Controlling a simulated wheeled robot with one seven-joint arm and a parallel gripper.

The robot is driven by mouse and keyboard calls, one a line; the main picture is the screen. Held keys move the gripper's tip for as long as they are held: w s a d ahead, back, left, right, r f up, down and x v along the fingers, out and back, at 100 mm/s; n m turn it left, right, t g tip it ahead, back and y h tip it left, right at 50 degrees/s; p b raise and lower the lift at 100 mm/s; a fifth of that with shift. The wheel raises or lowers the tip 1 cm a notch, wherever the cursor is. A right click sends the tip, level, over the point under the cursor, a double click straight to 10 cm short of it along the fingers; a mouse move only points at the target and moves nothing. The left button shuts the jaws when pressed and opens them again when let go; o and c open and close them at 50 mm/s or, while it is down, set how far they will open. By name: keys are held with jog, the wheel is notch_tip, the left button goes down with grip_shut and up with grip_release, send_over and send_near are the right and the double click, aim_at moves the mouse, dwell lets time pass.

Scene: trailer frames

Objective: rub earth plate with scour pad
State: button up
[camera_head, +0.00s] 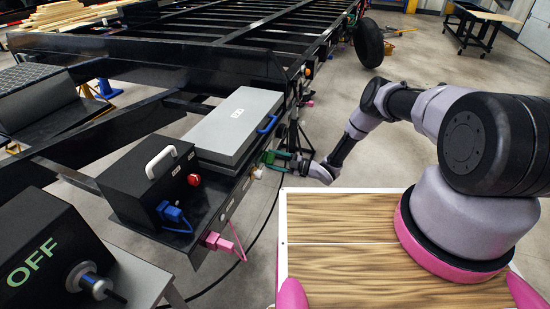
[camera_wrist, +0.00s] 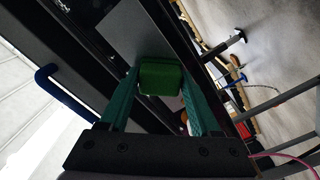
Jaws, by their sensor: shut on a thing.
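A green scour pad (camera_wrist: 160,79) sits between the two green fingers of my gripper (camera_wrist: 161,90) in the wrist view. The fingers are shut on its sides. In the head view my gripper (camera_head: 279,156) is at the outer side of the black trailer frame, just right of the grey case. A flat grey surface (camera_wrist: 133,36) lies behind the pad in the wrist view. It may be the earth plate, but I cannot tell for sure. Whether the pad touches it is also unclear.
A grey case (camera_head: 235,122) with a blue handle lies on the trailer (camera_head: 185,50). A black box (camera_head: 148,180) with a white handle and red button stands nearer. Blue and pink plugs (camera_head: 215,241) jut from the frame. A black control box (camera_head: 40,250) reads OFF.

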jog(key=shift+s+a, duration=0.3)
jog(key=shift+s, duration=0.5)
jog(key=shift+s+a, duration=0.25)
jog(key=shift+s, duration=0.55)
jog(key=shift+s+a, duration=0.3)
jog(key=shift+s, duration=0.5)
jog(key=shift+d, duration=0.1)
jog(key=shift+v, duration=2.9)
jog(key=shift+d, duration=0.1)
jog(key=shift+v, duration=1.4)
jog(key=shift+r, duration=0.1)
